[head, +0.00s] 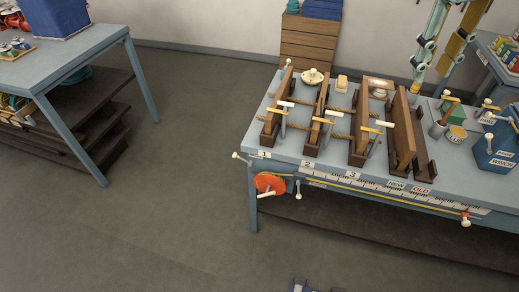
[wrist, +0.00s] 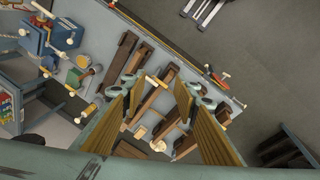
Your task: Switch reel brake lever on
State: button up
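An orange reel (head: 269,184) with a pale crank handle is mounted at the left end of the workbench front. Another white-knobbed lever (head: 241,157) sticks out at the bench's left corner. No label shows which is the brake lever. My gripper (head: 430,85) is high above the back right of the bench, away from the reel. In the wrist view its two yellow-padded fingers (wrist: 160,90) are wide apart with nothing held. A red part at the bench edge (wrist: 217,80) seems to be the reel.
The workbench (head: 330,165) carries wooden frames (head: 323,118) with clamp handles and numbered places. A blue winch box (head: 495,145) stands at the right. The floor (head: 170,200) left of the bench is clear.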

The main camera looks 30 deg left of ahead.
jog(key=w+a+f+n+p, duration=0.1)
jog(key=w+a+f+n, duration=0.25)
jog(key=a, duration=0.55)
jog(key=w+a+f+n+g+h+p, duration=0.1)
jog(key=w+a+f+n+p, duration=0.1)
jog(key=a+f, duration=0.5)
jog(key=w+a+f+n+p, duration=0.1)
jog(key=w+a+f+n, duration=0.15)
jog(key=a, duration=0.95)
jog(key=n+h+p, duration=0.3)
jog(key=n+p, duration=0.2)
jog(key=n, duration=0.3)
send_over(234, 154)
jog(key=s+a, duration=0.2)
jog(key=a, duration=0.4)
notch_tip(234, 154, down, 25)
jog(key=shift+w, duration=0.15)
jog(key=shift+d, duration=0.1)
jog(key=shift+a+p+x, duration=0.2)
jog(key=shift+p+x, duration=0.3)
jog(key=shift+x, duration=6.35)
jog(key=shift+f, duration=0.1)
jog(key=shift+c, duration=0.9)
